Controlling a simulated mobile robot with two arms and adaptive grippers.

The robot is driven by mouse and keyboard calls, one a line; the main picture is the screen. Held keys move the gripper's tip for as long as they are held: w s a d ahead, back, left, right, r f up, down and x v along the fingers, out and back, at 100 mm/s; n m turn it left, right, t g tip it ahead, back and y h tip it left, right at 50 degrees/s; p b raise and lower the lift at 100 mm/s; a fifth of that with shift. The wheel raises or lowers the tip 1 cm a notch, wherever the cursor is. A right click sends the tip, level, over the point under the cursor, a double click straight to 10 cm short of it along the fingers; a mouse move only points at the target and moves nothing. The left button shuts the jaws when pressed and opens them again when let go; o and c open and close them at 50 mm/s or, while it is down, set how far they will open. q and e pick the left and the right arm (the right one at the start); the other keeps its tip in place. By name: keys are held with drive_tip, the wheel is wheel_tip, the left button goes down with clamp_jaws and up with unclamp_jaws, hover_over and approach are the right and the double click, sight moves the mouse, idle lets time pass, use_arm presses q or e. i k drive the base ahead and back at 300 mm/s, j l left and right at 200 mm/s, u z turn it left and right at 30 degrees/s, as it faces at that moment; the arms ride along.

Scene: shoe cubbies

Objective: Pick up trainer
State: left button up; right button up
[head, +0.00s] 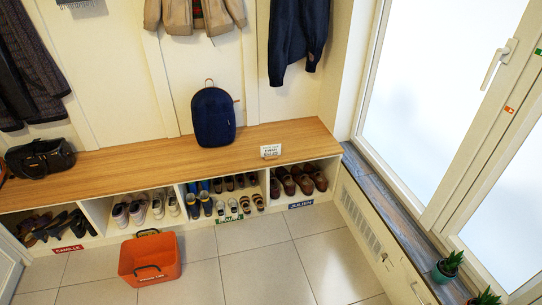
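Light-coloured trainers (138,209) stand in the second cubby from the left under the bench, toes toward the room. One has a pinkish-grey look (120,214), and a paler pair (165,204) stands to its right. They are small in this view, so which one is the task's trainer cannot be told. Neither of my grippers is in view.
An orange basket (149,262) stands on the tiled floor (255,264) in front of the cubbies. Other cubbies hold dark shoes (298,180), boots (200,200) and sandals. A navy backpack (213,117) sits on the wooden bench (130,164). Floor right of the basket is clear.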

sight(219, 206)
drive_tip(key=i+j+u, duration=0.1)
drive_tip(key=i, duration=0.2)
drive_tip(key=i+j+u, duration=0.1)
drive_tip(key=i, duration=0.2)
drive_tip(key=i+l+u, duration=0.6)
drive_tip(key=l, duration=0.2)
drive_tip(key=i+l+u, duration=0.3)
drive_tip(key=l, duration=0.2)
